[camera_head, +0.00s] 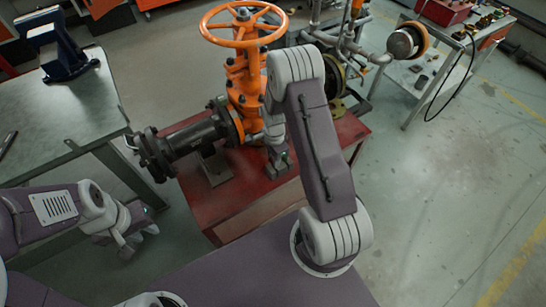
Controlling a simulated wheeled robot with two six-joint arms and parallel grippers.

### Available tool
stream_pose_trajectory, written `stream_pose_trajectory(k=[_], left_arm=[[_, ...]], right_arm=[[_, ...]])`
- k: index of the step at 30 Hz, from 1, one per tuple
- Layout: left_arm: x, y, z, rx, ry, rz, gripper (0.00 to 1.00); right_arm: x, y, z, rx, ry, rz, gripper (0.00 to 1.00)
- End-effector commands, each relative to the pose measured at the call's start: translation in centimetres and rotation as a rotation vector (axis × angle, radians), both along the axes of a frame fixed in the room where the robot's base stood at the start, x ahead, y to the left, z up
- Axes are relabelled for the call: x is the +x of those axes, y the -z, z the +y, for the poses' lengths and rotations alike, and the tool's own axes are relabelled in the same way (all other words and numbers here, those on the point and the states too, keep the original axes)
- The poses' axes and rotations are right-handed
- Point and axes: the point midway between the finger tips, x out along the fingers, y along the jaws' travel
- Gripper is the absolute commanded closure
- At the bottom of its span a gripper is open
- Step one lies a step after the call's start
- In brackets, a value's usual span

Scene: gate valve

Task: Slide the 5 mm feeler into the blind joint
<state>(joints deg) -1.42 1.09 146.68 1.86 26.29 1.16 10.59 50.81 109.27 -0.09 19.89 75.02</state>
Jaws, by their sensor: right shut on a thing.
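The orange gate valve (243,85) with its handwheel stands on a red bench (240,195). A dark flanged pipe (190,137) runs left from it to a bolted end flange pair (153,155). My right gripper (280,160) points down just in front of the valve body, low over the bench. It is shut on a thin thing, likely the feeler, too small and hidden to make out. My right arm covers the valve's right side, so I cannot tell which joint is the blind one or whether the feeler touches it. My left gripper (138,243) is empty, fingers apart, left of the bench.
A grey steel table (60,125) with a blue vise-like device (65,58) stands at the left. Pipework with a round flange (335,82) is behind my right arm. A trolley (440,75) stands at the back right. The floor at right is clear.

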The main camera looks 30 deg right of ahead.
Motion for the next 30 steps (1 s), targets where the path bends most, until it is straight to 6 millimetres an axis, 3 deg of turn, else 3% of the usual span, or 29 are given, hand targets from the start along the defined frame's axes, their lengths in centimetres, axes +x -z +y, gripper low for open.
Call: stream_pose_trajectory(k=[8, 22, 30], left_arm=[[0.0, -0.4, 0.0, 0.0, 0.0, 0.0, 0.71], [0.0, -3.4, 0.0, 0.0, 0.0, 0.0, 0.71], [0.0, -3.5, 0.0, 0.0, 0.0, 0.0, 0.71]], right_arm=[[0.0, -0.5, 0.0, 0.0, 0.0, 0.0, 1.0], [0.0, -4.8, 0.0, 0.0, 0.0, -0.001, 1.0], [0.0, -5.1, 0.0, 0.0, 0.0, 0.0, 1.0]])
